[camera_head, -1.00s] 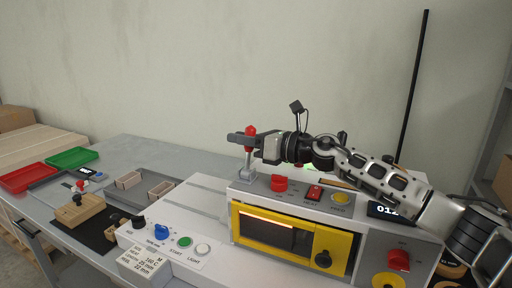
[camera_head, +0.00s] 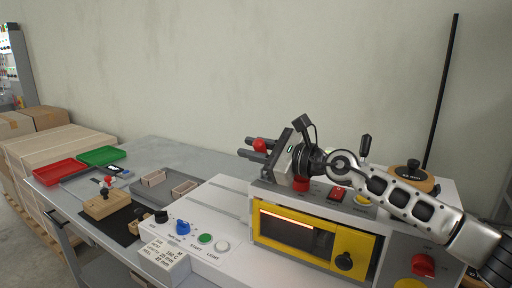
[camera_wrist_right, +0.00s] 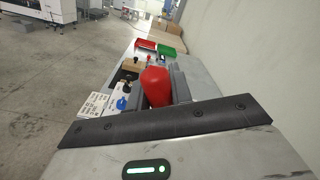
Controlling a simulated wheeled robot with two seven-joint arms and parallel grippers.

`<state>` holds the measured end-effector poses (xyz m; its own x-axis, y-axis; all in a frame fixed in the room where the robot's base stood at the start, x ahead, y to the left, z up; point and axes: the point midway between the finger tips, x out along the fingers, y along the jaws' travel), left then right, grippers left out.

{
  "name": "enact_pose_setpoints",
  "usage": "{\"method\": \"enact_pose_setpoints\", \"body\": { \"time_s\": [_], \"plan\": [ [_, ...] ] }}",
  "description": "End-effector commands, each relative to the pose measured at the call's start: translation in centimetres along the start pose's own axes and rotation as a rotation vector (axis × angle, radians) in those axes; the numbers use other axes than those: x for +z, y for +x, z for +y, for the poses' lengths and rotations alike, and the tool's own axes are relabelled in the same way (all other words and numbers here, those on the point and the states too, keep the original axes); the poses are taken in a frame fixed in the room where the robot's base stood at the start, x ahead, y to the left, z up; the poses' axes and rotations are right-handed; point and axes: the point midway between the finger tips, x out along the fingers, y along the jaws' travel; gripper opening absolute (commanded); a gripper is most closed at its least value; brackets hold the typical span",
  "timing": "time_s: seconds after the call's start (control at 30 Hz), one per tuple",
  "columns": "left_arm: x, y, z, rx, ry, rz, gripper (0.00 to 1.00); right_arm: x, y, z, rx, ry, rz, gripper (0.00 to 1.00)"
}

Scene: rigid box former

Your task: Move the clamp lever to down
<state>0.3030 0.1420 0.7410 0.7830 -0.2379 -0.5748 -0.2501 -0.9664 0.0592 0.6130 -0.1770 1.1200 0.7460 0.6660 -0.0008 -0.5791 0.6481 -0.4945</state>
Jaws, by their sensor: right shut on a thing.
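The clamp lever's red handle (camera_head: 260,145) shows at the left end of the machine in the head view. My right gripper (camera_head: 254,149) is shut on it, with one dark finger on either side. The red handle also shows large between the fingers in the right wrist view (camera_wrist_right: 156,87). The lever's lower part and the clamp's base are largely hidden by the gripper, so I cannot tell its exact angle. My left gripper is in neither view.
The machine's yellow-framed window (camera_head: 311,235) is below my right arm. A red knob (camera_head: 301,184) and a red switch (camera_head: 339,193) lie close under the wrist. Red (camera_head: 60,172) and green (camera_head: 102,155) trays stand at the far left. The grey tabletop (camera_head: 185,158) is partly clear.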

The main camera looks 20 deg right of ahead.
Motion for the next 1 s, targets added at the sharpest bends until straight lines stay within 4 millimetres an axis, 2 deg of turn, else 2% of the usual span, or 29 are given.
{"method": "enact_pose_setpoints", "body": {
  "time_s": [0.57, 0.6, 0.67, 1.0],
  "plan": [
    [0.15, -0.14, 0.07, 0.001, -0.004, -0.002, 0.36, -0.09, 0.02, 0.44, 0.003, -0.04, 0.002, 0.0],
    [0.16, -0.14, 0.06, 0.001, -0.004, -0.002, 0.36, -0.1, 0.02, 0.45, 0.004, -0.04, 0.002, 0.27],
    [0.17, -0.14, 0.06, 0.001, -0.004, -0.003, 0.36, -0.1, 0.02, 0.45, 0.004, -0.04, 0.002, 0.43],
    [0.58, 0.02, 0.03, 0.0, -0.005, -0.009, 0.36, -0.11, -0.28, 0.29, 0.0, -0.034, 0.001, 0.43]
  ]
}}
